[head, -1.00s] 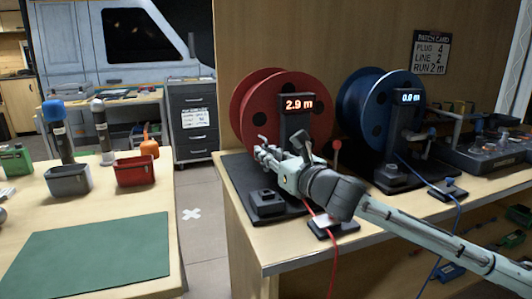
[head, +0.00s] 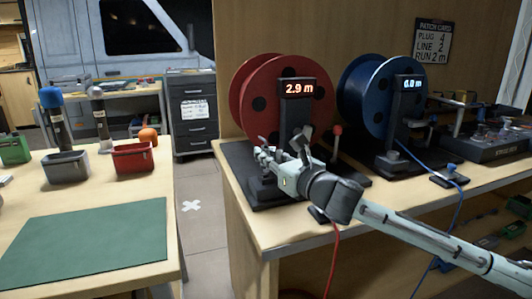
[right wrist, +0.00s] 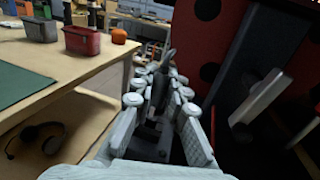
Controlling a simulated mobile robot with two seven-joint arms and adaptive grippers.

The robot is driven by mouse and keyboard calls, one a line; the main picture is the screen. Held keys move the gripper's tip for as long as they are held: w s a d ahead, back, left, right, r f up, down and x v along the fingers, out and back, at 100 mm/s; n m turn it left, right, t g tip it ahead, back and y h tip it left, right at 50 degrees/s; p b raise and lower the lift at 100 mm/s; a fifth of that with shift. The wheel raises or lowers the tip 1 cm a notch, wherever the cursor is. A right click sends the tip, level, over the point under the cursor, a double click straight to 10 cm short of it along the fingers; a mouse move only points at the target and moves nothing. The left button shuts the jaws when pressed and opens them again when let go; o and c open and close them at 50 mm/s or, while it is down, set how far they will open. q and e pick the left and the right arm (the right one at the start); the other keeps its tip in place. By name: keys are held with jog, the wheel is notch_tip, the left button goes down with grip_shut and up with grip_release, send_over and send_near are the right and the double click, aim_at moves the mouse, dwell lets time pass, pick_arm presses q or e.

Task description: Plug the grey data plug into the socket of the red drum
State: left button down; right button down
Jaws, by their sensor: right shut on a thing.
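The red drum (head: 255,105) stands on a black base on the wooden bench, its display reading 2.9 m. My right gripper (head: 264,158) is in front of it, low over the black socket block (head: 262,188) at the base's front left. In the right wrist view, the gripper's fingers (right wrist: 160,85) are shut on a dark grey thing (right wrist: 153,112), which looks like the grey data plug. The fingers mostly hide it, and I cannot tell whether it touches the socket. The red drum (right wrist: 208,35) fills that view's upper right. My left gripper is not in view.
A blue drum (head: 365,100) reading 0.0 m stands to the right. A red-knobbed lever (head: 337,130) stands beside the red drum. A red cable (head: 334,255) hangs over the bench front. The left table holds a green mat (head: 90,240), a grey bin (head: 66,168) and a red bin (head: 133,157).

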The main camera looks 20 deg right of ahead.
jog(key=shift+f+b, duration=0.8)
jog(key=shift+f, duration=0.45)
dwell(0.4)
jog(key=c, duration=1.4)
grip_release()
jog(key=shift+c, duration=0.2)
jog(key=v, duration=1)
jog(key=shift+s+d, duration=0.1)
jog(key=shift+s, duration=0.25)
jog(key=shift+s+d+r, duration=0.1)
jog(key=shift+s, duration=0.55)
